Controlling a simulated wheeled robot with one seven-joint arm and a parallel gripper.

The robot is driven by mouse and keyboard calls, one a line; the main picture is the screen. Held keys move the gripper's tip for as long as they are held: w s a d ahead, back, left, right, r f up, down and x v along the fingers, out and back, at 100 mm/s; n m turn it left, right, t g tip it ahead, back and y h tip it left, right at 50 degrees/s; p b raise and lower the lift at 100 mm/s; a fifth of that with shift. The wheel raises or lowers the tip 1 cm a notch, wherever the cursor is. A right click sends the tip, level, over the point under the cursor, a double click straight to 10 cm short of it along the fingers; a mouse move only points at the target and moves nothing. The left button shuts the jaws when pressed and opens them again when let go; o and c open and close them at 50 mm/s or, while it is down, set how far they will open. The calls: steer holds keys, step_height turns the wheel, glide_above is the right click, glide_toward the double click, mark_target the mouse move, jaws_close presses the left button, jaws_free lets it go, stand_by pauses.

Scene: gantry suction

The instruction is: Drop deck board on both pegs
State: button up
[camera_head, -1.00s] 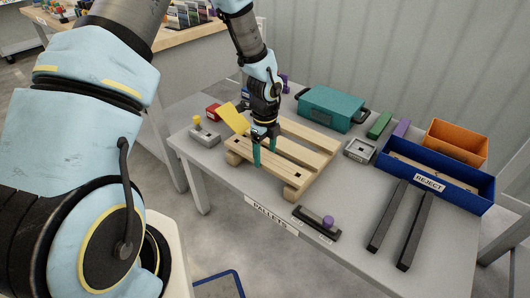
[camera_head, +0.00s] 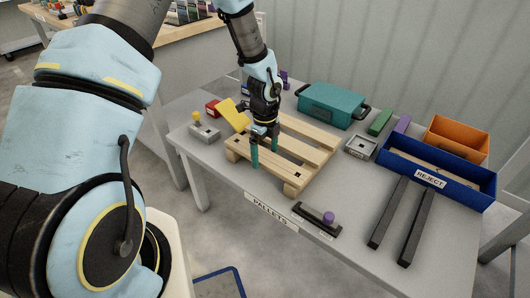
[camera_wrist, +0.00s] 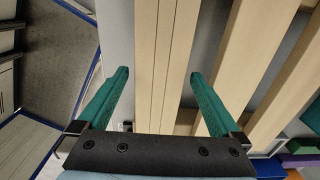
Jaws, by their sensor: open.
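The pale wooden pallet (camera_head: 322,158) lies on the grey table, with slatted boards on top. Its front deck board (camera_head: 281,172) lies along the near edge, and a small dark spot shows near its right end. I cannot make out the pegs clearly. My gripper (camera_head: 264,158) is over the front board, pointing down, its teal fingers apart on either side of it. In the wrist view the open fingers (camera_wrist: 158,75) stand to the left and right of the board (camera_wrist: 165,60), with gaps showing on both sides.
A yellow tilted plate (camera_head: 232,114) and a grey block with a yellow knob (camera_head: 203,130) stand left of the pallet. A teal case (camera_head: 331,105) is behind. A blue reject bin (camera_head: 462,187) and dark bars (camera_head: 402,222) are to the right. A dark holder (camera_head: 316,221) lies in front.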

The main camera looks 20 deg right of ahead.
mark_target(265, 156)
step_height(265, 156, up, 11)
steer(key=p, duration=0.1)
stand_by(0.4)
steer(key=shift+f, duration=0.1)
steer(key=s+a+r+n+t, duration=0.1)
steer(key=a+r+n, duration=0.3)
steer(key=a+n, duration=0.55)
steer(key=s+a+r+n, duration=0.1)
steer(key=a+r+n, duration=0.3)
steer(key=a+n, duration=0.55)
steer(key=s+a+r+n+t, duration=0.1)
steer(key=a+r+n, duration=0.2)
steer(key=a+n, duration=0.6)
step_height(265, 156, up, 14)
steer(key=a+n+p, duration=0.1)
steer(key=a+p, duration=0.1)
steer(key=p, duration=1.1)
steer(key=shift+s+f, duration=0.25)
steer(key=shift+s, duration=0.2)
